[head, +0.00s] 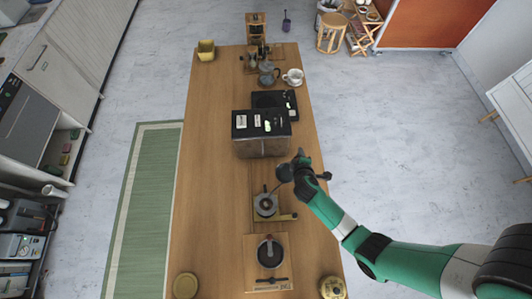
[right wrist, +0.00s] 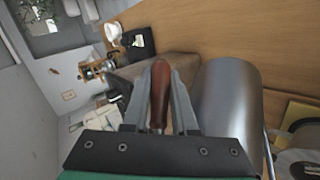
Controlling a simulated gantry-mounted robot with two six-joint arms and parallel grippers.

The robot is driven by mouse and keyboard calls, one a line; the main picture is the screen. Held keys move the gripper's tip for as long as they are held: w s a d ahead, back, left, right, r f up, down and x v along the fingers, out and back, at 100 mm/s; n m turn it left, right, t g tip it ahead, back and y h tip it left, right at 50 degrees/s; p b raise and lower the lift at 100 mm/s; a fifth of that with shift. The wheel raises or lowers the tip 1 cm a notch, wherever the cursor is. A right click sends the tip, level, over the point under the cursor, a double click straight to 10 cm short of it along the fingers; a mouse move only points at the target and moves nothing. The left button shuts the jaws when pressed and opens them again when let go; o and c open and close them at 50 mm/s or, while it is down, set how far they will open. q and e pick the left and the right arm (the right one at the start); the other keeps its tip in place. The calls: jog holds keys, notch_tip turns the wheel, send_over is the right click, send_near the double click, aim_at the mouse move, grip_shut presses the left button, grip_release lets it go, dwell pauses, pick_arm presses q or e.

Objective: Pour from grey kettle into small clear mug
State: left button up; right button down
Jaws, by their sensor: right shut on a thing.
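The grey kettle (head: 284,172) is in the air over the right part of the table, beside the right gripper. Its metal body (right wrist: 228,110) fills the right of the wrist view. My right gripper (head: 299,167) is shut on the kettle's red-brown handle (right wrist: 160,92). In the head view a thin spout points down and left toward a small round vessel (head: 265,204) on a wooden stand. The vessel looks greyish, and I cannot tell if it is the small clear mug. No liquid stream shows. My left gripper is not in view.
A dark-topped box (head: 262,147) stands just behind the kettle. A dark round dish (head: 270,252) on a wooden board lies nearer. A white cup (head: 293,77) and a grey pot (head: 268,73) stand farther back.

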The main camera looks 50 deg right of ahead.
notch_tip(320, 180, down, 10)
jog(key=m+y+b, duration=0.1)
jog(key=y, duration=0.4)
jog(key=shift+d+r+g, duration=0.15)
jog(key=shift+r+g, duration=0.05)
jog(key=shift+g, duration=0.1)
dwell(0.6)
notch_tip(320, 180, up, 5)
jog(key=p, duration=0.4)
dwell(0.4)
